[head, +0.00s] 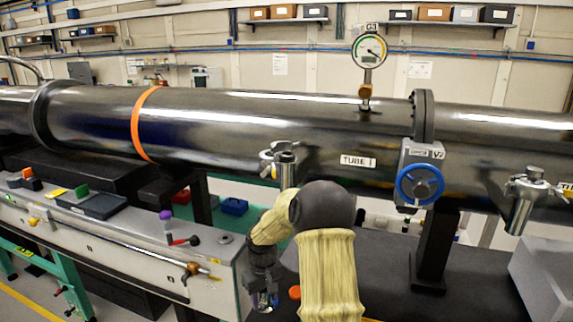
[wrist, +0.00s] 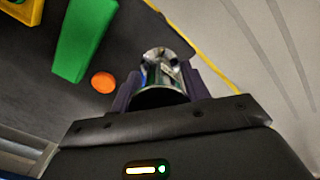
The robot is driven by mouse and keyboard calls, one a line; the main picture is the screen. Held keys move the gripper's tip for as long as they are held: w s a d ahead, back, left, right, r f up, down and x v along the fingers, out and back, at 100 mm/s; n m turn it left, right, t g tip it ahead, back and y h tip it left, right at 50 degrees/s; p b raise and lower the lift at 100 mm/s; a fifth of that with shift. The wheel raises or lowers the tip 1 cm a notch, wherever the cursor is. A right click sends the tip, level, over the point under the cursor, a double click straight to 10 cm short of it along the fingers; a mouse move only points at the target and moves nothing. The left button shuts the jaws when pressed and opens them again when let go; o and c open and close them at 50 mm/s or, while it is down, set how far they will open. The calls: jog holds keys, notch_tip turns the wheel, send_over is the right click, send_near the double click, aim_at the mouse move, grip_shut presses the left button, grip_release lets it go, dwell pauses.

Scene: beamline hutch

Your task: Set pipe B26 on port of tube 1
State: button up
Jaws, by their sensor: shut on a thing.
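My gripper (head: 263,288) hangs low over the dark bench top, left of my bent elbow in the head view. In the wrist view my gripper (wrist: 160,88) has its two purple fingers shut on a short shiny metal pipe (wrist: 161,68). A small label shows on the pipe, too small to read. Tube 1 (head: 250,120) is the large dark steel cylinder with the label TUBE 1. A metal port fitting (head: 284,160) is on its lower front side, above my gripper and apart from it. My arm partly hides the area below this fitting.
An orange disc (head: 295,292) lies on the bench beside my gripper. The wrist view shows a green block (wrist: 85,40). A valve with a blue handwheel (head: 420,184), a gauge (head: 369,51) and another fitting (head: 525,195) are to the right. A grey console (head: 130,240) stands left.

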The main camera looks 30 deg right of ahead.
jog(key=s+a+f, duration=0.1)
jog(key=a+f, duration=0.3)
jog(key=a, duration=0.3)
jog(key=s+a+f, duration=0.1)
jog(key=a+f, duration=0.3)
jog(key=a, duration=0.4)
jog(key=shift+a, duration=0.2)
